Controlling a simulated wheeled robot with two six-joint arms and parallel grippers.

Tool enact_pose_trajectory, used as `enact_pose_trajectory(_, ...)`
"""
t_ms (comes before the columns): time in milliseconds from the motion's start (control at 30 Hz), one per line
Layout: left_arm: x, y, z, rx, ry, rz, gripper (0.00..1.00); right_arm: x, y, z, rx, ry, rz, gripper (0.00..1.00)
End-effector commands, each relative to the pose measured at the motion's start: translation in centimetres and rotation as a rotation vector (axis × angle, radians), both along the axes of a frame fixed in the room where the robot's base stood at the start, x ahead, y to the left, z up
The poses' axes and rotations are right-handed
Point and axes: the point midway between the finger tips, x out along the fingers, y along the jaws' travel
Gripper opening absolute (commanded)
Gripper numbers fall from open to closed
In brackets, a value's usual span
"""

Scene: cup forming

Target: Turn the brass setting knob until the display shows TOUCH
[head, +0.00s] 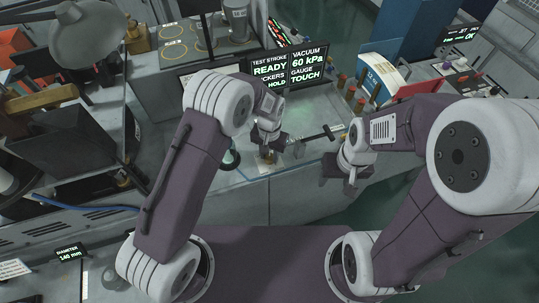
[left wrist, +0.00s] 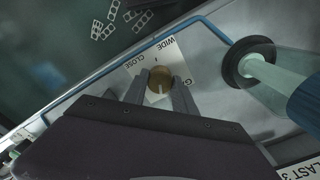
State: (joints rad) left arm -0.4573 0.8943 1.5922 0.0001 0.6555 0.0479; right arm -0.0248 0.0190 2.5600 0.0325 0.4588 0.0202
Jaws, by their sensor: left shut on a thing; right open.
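The brass setting knob (left wrist: 160,79) sits on a pale plate (left wrist: 150,58) marked WIDE and CLOSE; a third word is partly hidden. My left gripper (left wrist: 160,88) is shut on the knob, one finger on each side, and a pale pointer line shows on the knob. In the head view the left gripper (head: 267,153) reaches down at the bench front and largely hides the knob. The display (head: 305,71) shows GAUGE TOUCH in its lower right, with VACUUM 60 kPa above it. My right gripper (head: 342,180) is open and empty, right of the bench's front part.
A clear funnel-like part with a dark ring (left wrist: 250,58) stands close right of the knob in the left wrist view. A black T-shaped handle (head: 322,134) lies right of the left gripper. Several red-topped posts (head: 350,92) stand behind. The floor (head: 340,40) beyond is clear.

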Motion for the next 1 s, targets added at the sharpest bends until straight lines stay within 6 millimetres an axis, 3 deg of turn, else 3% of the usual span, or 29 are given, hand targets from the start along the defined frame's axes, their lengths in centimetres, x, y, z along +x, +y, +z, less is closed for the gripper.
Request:
enact_pose_trajectory(500,0.08,-0.02,0.11,-0.001,-0.002,-0.313,0.00,0.00,0.00,-0.44,0.000,0.000,0.000,0.54)
enact_pose_trajectory(1000,0.10,-0.02,0.16,-0.001,-0.003,-0.371,0.00,0.00,0.00,-0.48,0.000,0.000,0.000,0.54)
